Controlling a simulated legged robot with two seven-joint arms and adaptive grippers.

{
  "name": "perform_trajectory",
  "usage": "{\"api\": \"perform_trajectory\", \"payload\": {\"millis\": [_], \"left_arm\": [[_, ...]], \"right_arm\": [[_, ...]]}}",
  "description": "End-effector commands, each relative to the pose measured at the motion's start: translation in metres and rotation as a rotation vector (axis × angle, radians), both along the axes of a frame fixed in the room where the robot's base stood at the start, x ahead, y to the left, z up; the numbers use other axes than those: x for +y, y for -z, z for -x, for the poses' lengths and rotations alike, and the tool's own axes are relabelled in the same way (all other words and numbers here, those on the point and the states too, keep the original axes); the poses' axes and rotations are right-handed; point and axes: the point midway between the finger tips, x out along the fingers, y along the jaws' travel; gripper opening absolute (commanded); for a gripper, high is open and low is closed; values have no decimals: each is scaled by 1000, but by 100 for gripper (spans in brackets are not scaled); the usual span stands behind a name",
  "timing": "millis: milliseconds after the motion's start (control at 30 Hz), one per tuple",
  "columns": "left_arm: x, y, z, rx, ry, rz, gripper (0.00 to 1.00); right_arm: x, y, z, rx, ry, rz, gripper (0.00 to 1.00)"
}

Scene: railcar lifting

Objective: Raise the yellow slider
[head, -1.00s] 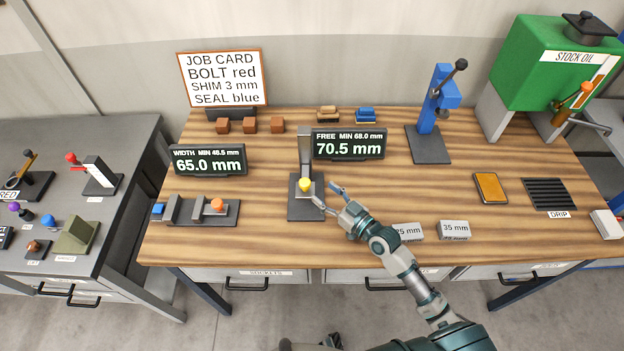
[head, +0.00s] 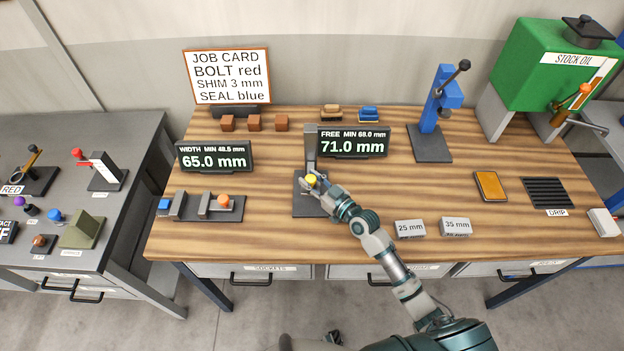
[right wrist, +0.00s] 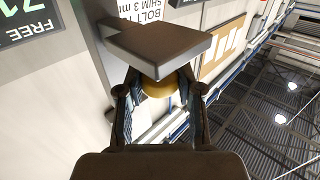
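The yellow slider's round knob (head: 312,179) sits low in front of a grey upright post (head: 310,145) on a dark base plate (head: 305,207). The display behind it reads FREE MIN 68.0 mm and 71.0 mm. My right gripper (head: 314,182) is at the knob, one finger on each side. In the right wrist view the yellow knob (right wrist: 158,88) lies between the inward-leaning fingers, under a dark flat block (right wrist: 158,45). The fingers look closed on it, though the contact is partly hidden. My left gripper is not in view.
The FREE display (head: 353,142) stands close behind the post. A slide gauge with an orange knob (head: 223,201) is to the left. Blocks marked 25 mm (head: 410,229) and 35 mm (head: 456,227) lie to the right, near my forearm. A blue press (head: 435,115) stands farther back.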

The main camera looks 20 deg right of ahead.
Motion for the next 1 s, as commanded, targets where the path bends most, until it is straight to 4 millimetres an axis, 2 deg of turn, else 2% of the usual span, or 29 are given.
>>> {"api": "perform_trajectory", "payload": {"millis": [267,500,600,967,1000], "left_arm": [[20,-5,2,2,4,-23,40],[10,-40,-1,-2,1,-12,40],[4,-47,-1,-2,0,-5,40],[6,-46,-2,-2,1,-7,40],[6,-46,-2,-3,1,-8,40]], "right_arm": [[-1,-9,0,-6,-8,-9,0],[-1,-51,0,-11,-5,-6,0],[-1,-60,0,-12,-3,-7,0],[-2,-59,0,-9,-4,-9,0],[-2,-59,0,-9,-4,-9,43]]}}
